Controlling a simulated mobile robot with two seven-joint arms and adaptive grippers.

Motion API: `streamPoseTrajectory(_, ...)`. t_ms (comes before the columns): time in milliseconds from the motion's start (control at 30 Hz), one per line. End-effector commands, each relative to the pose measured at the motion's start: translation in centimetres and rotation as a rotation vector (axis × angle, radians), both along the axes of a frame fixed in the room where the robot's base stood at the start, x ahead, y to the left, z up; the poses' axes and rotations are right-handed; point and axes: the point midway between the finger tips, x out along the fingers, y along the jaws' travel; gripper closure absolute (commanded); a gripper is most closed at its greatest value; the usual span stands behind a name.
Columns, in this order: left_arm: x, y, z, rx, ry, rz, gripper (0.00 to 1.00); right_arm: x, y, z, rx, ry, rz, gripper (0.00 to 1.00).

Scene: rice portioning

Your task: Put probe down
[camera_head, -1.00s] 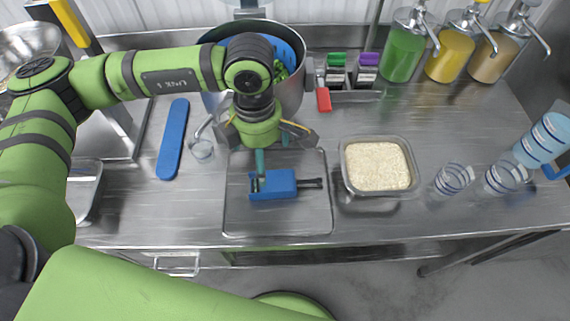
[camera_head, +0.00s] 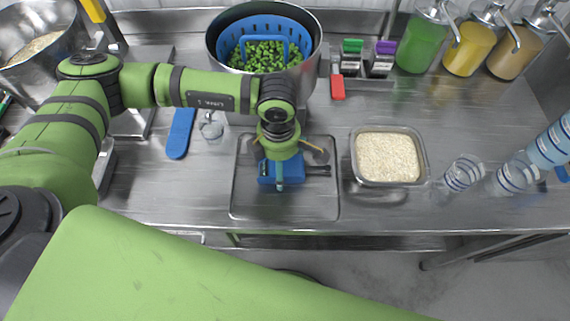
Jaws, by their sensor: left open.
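A blue block-shaped device with a dark two-pronged end (camera_head: 268,174) lies on the grey metal tray (camera_head: 285,214); it may be the probe, but I cannot tell for certain. My left gripper (camera_head: 288,148) is over the device, its fingers spread wide to either side. A thin teal piece (camera_head: 280,174) shows below the gripper's middle, in front of the device. I cannot tell whether it is part of the gripper or a separate thing. The gripper covers part of the device's back edge. My right gripper is out of view.
A container of rice (camera_head: 390,157) stands right of the tray, with clear cups (camera_head: 463,174) beyond. A pot with a blue basket of peas (camera_head: 219,43) stands behind. A blue strip (camera_head: 180,133) lies left. A red-handled item (camera_head: 338,88) lies behind. The front counter edge is clear.

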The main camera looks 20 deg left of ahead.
Motion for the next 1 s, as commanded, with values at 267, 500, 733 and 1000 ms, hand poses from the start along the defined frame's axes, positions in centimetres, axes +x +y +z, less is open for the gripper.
streamPoseTrajectory(267,0.0,0.0,0.0,0.000,0.000,0.000,0.58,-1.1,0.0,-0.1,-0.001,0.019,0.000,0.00)
streamPoseTrajectory(500,0.0,0.0,0.0,0.000,0.000,0.000,0.59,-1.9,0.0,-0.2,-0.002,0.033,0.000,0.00)
streamPoseTrajectory(733,0.1,0.0,0.5,-0.002,-0.002,0.000,0.59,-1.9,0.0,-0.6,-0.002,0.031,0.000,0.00)
streamPoseTrajectory(1000,0.1,-0.3,4.0,-0.004,-0.007,-0.005,0.59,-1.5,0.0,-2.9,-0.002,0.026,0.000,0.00)
